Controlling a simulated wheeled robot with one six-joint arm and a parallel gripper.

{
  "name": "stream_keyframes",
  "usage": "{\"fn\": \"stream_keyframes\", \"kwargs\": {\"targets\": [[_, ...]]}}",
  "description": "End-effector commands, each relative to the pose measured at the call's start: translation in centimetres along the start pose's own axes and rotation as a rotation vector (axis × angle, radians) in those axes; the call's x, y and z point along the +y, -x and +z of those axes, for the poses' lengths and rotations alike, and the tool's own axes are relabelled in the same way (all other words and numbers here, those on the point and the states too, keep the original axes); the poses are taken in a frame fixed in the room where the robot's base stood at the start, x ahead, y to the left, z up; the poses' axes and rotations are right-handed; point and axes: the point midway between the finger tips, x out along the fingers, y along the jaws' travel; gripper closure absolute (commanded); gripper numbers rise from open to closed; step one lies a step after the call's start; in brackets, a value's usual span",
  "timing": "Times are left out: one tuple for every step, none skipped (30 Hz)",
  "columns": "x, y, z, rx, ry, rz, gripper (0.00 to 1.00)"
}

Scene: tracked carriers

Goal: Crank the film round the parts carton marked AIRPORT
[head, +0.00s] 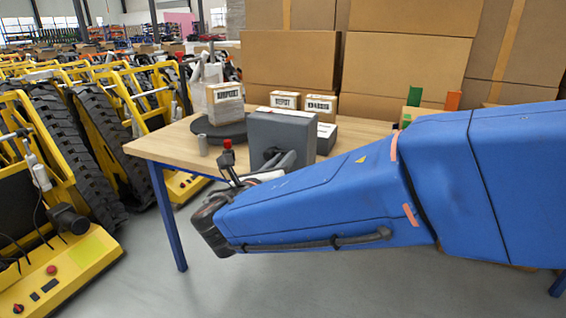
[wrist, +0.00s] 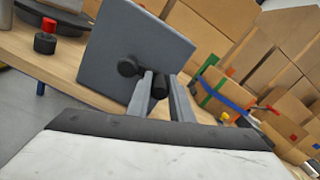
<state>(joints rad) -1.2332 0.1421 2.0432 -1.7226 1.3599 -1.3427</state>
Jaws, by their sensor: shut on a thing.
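A carton (head: 226,108) with a blurred label that seems to read AIRPORT stands upright on a dark round turntable (head: 222,134) on the table. My gripper (wrist: 160,83) is shut on the black crank handle (wrist: 159,88) at that face.
Two smaller labelled cartons (head: 284,100) (head: 321,106) stand behind the grey box on the wooden table (head: 175,148). A red knob (head: 228,144) and a small grey cylinder (head: 202,146) are near its front edge. Large cartons (head: 400,65) are stacked behind; yellow tracked carriers (head: 60,250) stand left.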

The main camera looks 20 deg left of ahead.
Motion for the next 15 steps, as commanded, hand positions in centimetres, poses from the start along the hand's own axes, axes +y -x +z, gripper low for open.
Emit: {"fn": "stream_keyframes", "kwargs": {"targets": [[0.01, 0.02, 0.0, 0.0, 0.0, 0.0, 1.0], [0.01, 0.02, -0.01, 0.0, 0.0, 0.0, 1.0], [0.01, 0.02, -0.01, 0.0, 0.0, 0.0, 1.0], [0.01, 0.02, -0.01, 0.0, -0.001, 0.0, 1.0], [0.02, 0.02, -0.01, 0.0, -0.001, 0.0, 0.76], [0.02, 0.02, -0.02, 0.0, -0.001, 0.0, 0.73], [0.02, 0.02, -0.02, 0.0, -0.001, 0.0, 0.73], [0.02, 0.02, -0.02, 0.0, -0.001, 0.0, 0.73], [0.02, 0.02, -0.02, 0.0, -0.001, 0.0, 0.73], [0.02, 0.02, -0.02, 0.0, -0.001, 0.0, 0.73], [0.02, 0.02, -0.02, 0.0, -0.001, 0.0, 0.73], [0.02, 0.01, -0.03, 0.0, -0.001, 0.0, 0.73], [0.02, 0.02, -0.03, 0.0, -0.001, 0.0, 0.73], [0.02, 0.04, -0.03, 0.0, -0.001, 0.0, 0.73], [0.03, 0.11, -0.02, 0.0, -0.001, 0.001, 0.73]]}}
